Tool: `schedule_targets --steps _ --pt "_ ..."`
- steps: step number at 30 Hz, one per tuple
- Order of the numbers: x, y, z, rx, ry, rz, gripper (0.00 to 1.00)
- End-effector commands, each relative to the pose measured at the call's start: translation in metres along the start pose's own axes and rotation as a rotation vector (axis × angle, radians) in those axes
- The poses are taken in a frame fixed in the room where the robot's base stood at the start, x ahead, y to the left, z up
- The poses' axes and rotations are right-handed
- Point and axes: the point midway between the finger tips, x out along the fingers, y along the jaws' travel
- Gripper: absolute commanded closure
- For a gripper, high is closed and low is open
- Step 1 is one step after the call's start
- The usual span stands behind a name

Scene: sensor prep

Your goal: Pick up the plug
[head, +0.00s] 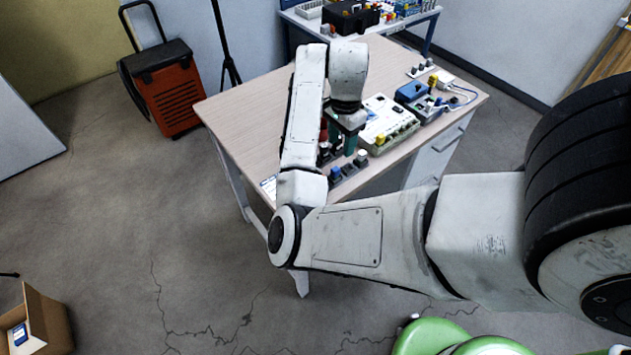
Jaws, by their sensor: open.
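I cannot tell for sure which small part is the plug. Close to the fingers stand a dark part with a blue top (335,172) and one with a pale top (361,157), on a grey strip near the table's front edge. A red part (323,134) shows just left of the fingers, partly hidden by my arm. What lies directly between the fingers is too small to make out.
A white device (384,116) with yellow knobs stands right of my gripper. Beyond it are a blue box (411,91) and a white cable (467,98). The table's left half (245,110) is clear. An orange wheeled case (172,100) stands on the floor behind.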

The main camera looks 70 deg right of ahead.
Motion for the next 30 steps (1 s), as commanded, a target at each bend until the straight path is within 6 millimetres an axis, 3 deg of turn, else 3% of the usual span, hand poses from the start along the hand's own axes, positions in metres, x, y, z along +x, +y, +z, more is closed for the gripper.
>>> schedule_targets --steps 9,16,24,30 --pt "0.049 0.001 -0.001 0.003 0.001 0.003 0.51" --pt "0.062 -0.001 0.001 0.002 0.0 0.002 0.51" --pt "0.098 -0.005 0.005 0.0 0.0 0.002 0.51" --pt "0.107 -0.005 0.006 0.001 0.0 0.0 0.51"
